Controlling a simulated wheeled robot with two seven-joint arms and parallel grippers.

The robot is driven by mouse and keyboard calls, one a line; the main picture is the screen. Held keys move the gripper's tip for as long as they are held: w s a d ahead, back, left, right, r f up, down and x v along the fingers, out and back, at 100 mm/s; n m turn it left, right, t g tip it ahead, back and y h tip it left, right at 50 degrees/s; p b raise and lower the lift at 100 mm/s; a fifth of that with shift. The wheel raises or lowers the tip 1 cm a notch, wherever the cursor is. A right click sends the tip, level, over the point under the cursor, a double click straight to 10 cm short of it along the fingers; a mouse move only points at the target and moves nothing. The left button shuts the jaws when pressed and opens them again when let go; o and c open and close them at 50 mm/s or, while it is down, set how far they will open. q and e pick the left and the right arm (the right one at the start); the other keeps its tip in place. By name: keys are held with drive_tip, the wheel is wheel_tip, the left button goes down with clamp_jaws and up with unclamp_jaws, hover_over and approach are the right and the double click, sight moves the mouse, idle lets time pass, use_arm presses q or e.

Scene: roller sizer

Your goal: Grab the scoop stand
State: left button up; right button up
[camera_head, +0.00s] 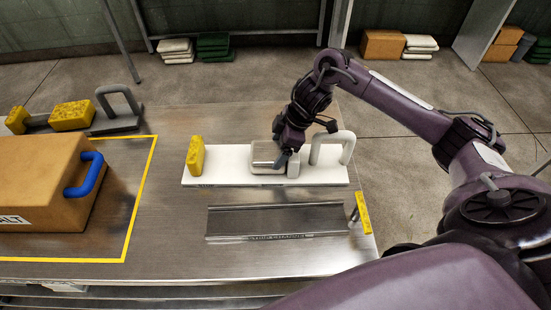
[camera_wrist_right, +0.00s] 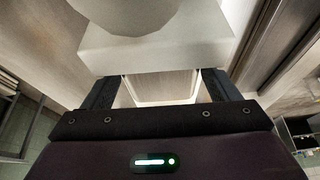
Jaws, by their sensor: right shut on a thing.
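A long white board (camera_head: 225,174) lies on the metal table, and a silver, box-like piece (camera_head: 267,152) with a pale block (camera_head: 293,166) beside it stands on it. I take these pale pieces to be the scoop stand, though the label is not readable. My right gripper (camera_head: 284,160) reaches down onto them, shut on the pale piece. In the right wrist view the two dark fingers (camera_wrist_right: 160,88) stand either side of a pale-rimmed piece, below a white block (camera_wrist_right: 155,50). The exact contact is partly hidden. My left gripper is not in view.
On the board stand a yellow block (camera_head: 195,156) at the left and a white arched handle (camera_head: 332,148) at the right. A grey metal channel (camera_head: 275,221) lies in front. An orange-brown box (camera_head: 40,180) with a blue handle sits at the left, inside a yellow line.

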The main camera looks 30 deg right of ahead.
drive_tip(key=c, duration=0.7)
drive_tip(key=shift+w+r, duration=0.1)
drive_tip(key=shift+c, duration=0.8)
